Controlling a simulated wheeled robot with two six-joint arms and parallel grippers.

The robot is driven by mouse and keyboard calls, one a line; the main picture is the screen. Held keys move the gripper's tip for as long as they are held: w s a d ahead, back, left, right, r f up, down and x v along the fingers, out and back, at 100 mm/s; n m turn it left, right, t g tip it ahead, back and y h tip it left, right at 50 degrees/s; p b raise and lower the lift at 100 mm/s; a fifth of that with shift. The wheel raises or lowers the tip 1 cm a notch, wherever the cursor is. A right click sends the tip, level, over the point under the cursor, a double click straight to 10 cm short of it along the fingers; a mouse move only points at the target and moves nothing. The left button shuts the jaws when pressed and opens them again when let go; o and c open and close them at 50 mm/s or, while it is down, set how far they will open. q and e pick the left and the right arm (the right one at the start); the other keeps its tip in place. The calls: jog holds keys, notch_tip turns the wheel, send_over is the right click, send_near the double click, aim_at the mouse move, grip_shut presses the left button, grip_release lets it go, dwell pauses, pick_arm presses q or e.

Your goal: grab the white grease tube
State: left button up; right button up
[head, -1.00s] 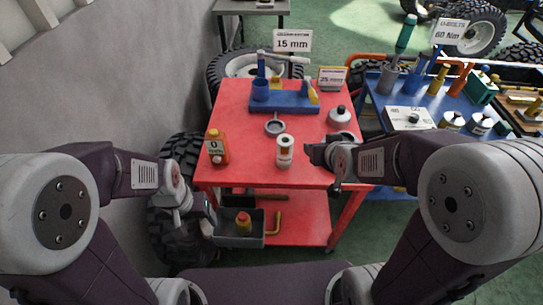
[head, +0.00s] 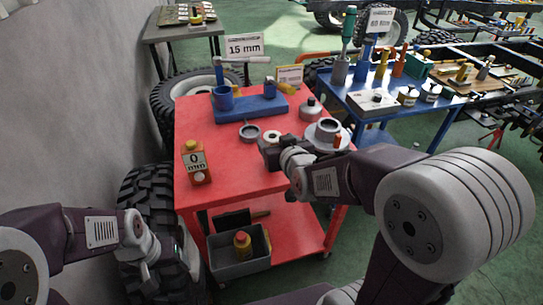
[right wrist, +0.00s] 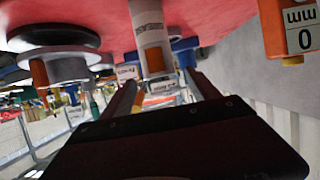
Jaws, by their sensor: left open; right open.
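The white grease tube (head: 272,136) stands on the red cart top (head: 237,172). In the head view mostly its top end shows, the rest hidden behind my right gripper (head: 267,150). My left gripper (head: 150,270) is open and empty, low at the left, beside the tyre.
A grey ring (head: 250,132), a blue fixture (head: 255,105) and a flanged grey part (head: 326,133) are near the tube. A grey bin (head: 238,258) sits on the lower shelf.

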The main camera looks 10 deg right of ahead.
aim_at(271, 137)
jog(key=x, duration=0.2)
jog(key=shift+w+d+f, duration=0.15)
jog(key=shift+w+f, duration=0.1)
jog(key=shift+w, duration=0.05)
jog(key=b+x, duration=0.1)
jog(key=x, duration=0.4)
jog(key=shift+f, duration=0.15)
grip_shut()
